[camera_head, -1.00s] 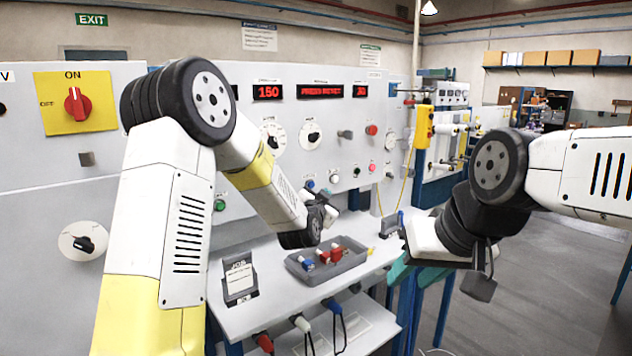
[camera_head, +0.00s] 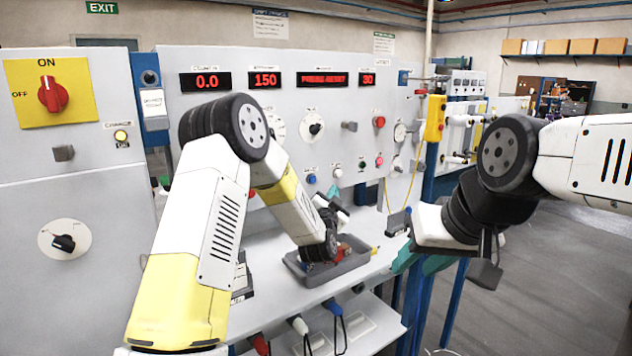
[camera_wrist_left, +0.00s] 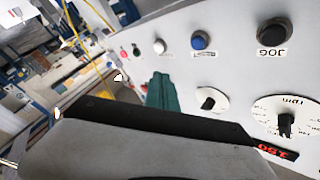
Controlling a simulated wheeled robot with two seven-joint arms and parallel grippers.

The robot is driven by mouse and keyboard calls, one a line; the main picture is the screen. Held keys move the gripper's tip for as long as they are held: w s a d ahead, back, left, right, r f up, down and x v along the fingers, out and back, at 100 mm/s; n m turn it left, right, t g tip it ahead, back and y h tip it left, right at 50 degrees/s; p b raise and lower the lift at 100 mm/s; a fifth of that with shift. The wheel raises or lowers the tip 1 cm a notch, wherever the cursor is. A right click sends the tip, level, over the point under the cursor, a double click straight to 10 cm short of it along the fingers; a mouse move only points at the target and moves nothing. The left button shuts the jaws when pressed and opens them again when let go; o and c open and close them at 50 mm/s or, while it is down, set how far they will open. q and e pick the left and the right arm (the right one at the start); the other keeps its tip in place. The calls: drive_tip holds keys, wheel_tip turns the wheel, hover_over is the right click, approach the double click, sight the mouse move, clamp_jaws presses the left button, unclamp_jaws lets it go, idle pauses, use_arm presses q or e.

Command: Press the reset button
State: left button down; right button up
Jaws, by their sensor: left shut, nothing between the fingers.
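The reset button (camera_head: 311,179) is a blue round push button on the grey panel. In the left wrist view the blue button (camera_wrist_left: 199,41) has an upside-down RESET label, with a white button on one side and a black JOG button on the other. My left gripper (camera_head: 338,203) is in front of the panel, right of and below the blue button in the head view. Its shut, empty teal fingertips (camera_wrist_left: 161,90) show in the wrist view, apart from the blue button in the picture. My right gripper (camera_head: 408,256) hangs at the right; its jaw opening cannot be made out.
A grey tray (camera_head: 350,265) with small coloured parts lies on the shelf below my left wrist, partly hidden. Dials, a red button (camera_head: 379,122) and lit red displays (camera_head: 322,80) fill the panel. A yellow box (camera_head: 435,118) stands at the panel's right edge.

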sight(315, 183)
use_arm(q)
drive_tip(key=w+a, duration=0.4)
drive_tip(key=w, duration=0.2)
drive_tip(key=shift+a, duration=0.25)
drive_tip(key=shift+w, duration=0.1)
idle(1.8)
drive_tip(key=shift+w+a, duration=0.25)
drive_tip(key=shift+w, duration=0.05)
drive_tip(key=shift+w+a, duration=0.3)
drive_tip(key=shift+w, duration=0.05)
idle(0.8)
idle(0.3)
drive_tip(key=shift+s+d, duration=0.5)
drive_tip(key=shift+s, duration=0.2)
drive_tip(key=s+d, duration=0.1)
drive_tip(key=s, duration=0.1)
drive_tip(key=s+d, duration=0.2)
idle(0.3)
